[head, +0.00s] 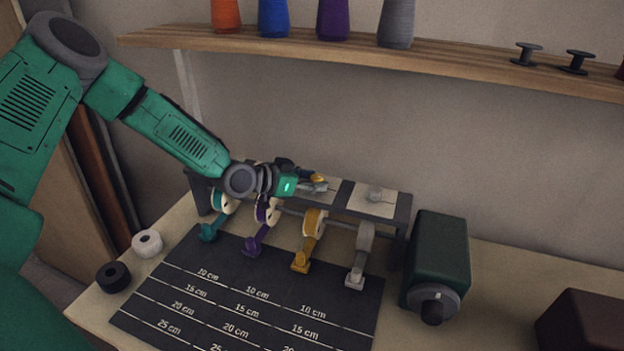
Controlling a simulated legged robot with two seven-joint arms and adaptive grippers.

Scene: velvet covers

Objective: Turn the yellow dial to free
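A ribbon rack (400,212) stands at the back of the table, with pale dial plates along its top. The yellow dial (318,177) sits on one of these plates, above the reel of yellow ribbon (306,253). My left gripper (320,187) reaches in from the left, with its grey fingers right at the yellow dial and partly covering it. I cannot tell whether the fingers touch the dial or how far apart they are. The dial's setting and any lettering by it are not readable. My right gripper is not in view.
A grey dial (375,194) is to the right. Teal (208,232), purple (257,238) and grey (359,262) ribbons hang over a dark measuring mat (185,285). A dark green box with a knob (438,258) stands right of the rack. A wooden shelf (450,60) with thread cones runs above.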

